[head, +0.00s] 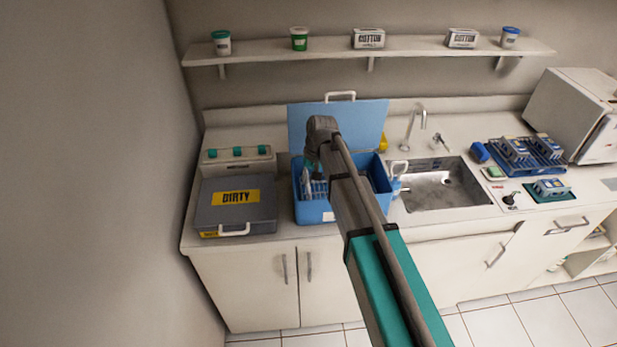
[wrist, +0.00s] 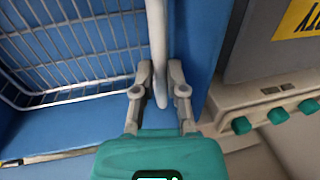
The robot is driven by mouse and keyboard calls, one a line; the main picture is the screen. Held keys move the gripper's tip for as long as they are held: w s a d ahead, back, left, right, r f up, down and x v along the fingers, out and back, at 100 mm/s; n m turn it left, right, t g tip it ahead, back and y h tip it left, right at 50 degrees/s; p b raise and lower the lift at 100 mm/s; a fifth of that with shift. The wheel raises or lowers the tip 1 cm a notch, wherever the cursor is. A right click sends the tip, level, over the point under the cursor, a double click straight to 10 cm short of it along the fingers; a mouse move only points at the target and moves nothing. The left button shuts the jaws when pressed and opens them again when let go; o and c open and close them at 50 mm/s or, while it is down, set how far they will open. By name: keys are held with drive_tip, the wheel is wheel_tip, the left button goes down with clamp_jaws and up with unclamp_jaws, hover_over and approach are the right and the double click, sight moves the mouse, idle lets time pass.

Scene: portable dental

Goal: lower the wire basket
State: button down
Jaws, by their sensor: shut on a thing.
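The wire basket (wrist: 70,45) shows in the wrist view as a pale wire grid within blue walls. In the head view, part of the basket (head: 319,188) shows inside the blue tub (head: 315,211), with my arm hiding much of it. My gripper (wrist: 161,86) is shut on the basket's white upright handle (wrist: 157,35) near its end. In the head view, my gripper (head: 312,166) is over the left part of the tub, partly hidden by my wrist. The gap under the basket cannot be seen.
The tub's blue lid (head: 365,120) stands open behind it. A grey box marked DIRTY (head: 220,214) stands close on the left, and a sink (head: 440,188) lies to the right. A teal-knobbed unit (head: 237,163) sits behind the DIRTY box. A shelf (head: 420,47) runs above.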

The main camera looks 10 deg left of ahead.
drive_tip(key=c, duration=0.7)
unclamp_jaws()
drive_tip(key=shift+f, duration=0.1)
wheel_tip(320, 180, up, 8)
drive_tip(key=p, duration=0.8)
drive_tip(key=shift+w, duration=0.1)
wheel_tip(320, 180, up, 13)
drive_tip(key=d+p, duration=0.3)
drive_tip(key=p, duration=1)
drive_tip(key=shift+s+d+f+m+t+h+b, duration=0.1)
drive_tip(key=shift+s+d+f+m+h+b, duration=0.3)
drive_tip(key=shift+s+d+f+b, duration=2.95)
drive_tip(key=shift+s+d+f+m+t+h+b, duration=0.1)
drive_tip(key=shift+s+d+f+m+h+b, duration=0.3)
drive_tip(key=shift+s+d+f+b, duration=2.95)
drive_tip(key=shift+s+d+f+m+t+h+b, duration=0.1)
drive_tip(key=shift+s+d+f+m+h+b, duration=0.8)
drive_tip(key=shift+d, duration=4.35)
drive_tip(key=shift+s+f+n+y+b, duration=0.25)
drive_tip(key=shift+f+n+y+b, duration=0.15)
drive_tip(key=shift+f+y+b, duration=0.25)
